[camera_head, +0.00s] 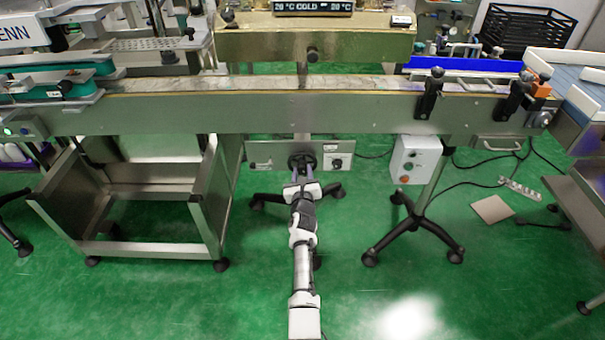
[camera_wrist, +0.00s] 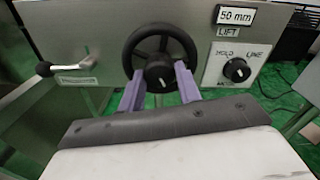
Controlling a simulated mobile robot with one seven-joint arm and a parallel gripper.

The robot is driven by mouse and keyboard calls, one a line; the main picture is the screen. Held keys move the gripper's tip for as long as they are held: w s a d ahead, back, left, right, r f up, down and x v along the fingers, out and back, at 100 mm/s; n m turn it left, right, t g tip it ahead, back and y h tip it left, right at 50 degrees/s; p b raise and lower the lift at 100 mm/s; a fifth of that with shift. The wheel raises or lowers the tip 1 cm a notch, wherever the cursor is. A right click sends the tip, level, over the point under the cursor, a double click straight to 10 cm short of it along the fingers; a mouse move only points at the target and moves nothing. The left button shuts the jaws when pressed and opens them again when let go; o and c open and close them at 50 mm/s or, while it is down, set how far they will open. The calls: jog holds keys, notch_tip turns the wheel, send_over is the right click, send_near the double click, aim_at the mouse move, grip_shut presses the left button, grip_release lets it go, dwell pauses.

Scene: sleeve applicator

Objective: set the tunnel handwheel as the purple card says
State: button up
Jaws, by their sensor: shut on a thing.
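The black handwheel (camera_wrist: 138,44) is on the grey panel (camera_wrist: 95,22) in the wrist view, with a round hub that carries a white mark pointing roughly up. My gripper (camera_wrist: 159,78) has its two purple fingers on either side of the hub and is shut on it. In the head view, the handwheel (camera_head: 301,158) is below the conveyor, and my gripper (camera_head: 302,174) reaches it from the front. A display (camera_wrist: 235,15) beside the wheel reads 50 mm, with a LIFT label under it. I cannot make out a purple card.
A selector knob (camera_wrist: 237,70) marked HOLD and LINE is right of the wheel; a lever handle (camera_wrist: 65,67) is left. The tunnel display (camera_head: 312,7) reads 20 °C COLD. A steel cart (camera_head: 150,248) stands left, a wheeled stand (camera_head: 413,228) right. Green floor lies between them.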

jog(key=n+b, duration=0.1)
jog(key=n, duration=0.5)
jog(key=shift+n, duration=0.4)
jog(key=n+b, duration=0.1)
jog(key=n, duration=0.5)
jog(key=n+b, duration=0.1)
jog(key=n, duration=0.5)
jog(key=shift+n, duration=0.3)
jog(key=n+b, duration=0.2)
jog(key=n, duration=0.4)
jog(key=n+b, duration=0.2)
jog(key=n, duration=0.4)
jog(key=shift+n, duration=0.4)
jog(key=n, duration=0.6)
jog(key=shift+r, duration=0.15)
jog(key=n+p, duration=0.1)
jog(key=n, duration=0.5)
jog(key=shift+n+p, duration=0.3)
jog(key=shift+p, duration=0.1)
jog(key=n+p, duration=0.1)
jog(key=n, duration=0.5)
jog(key=shift+a, duration=0.1)
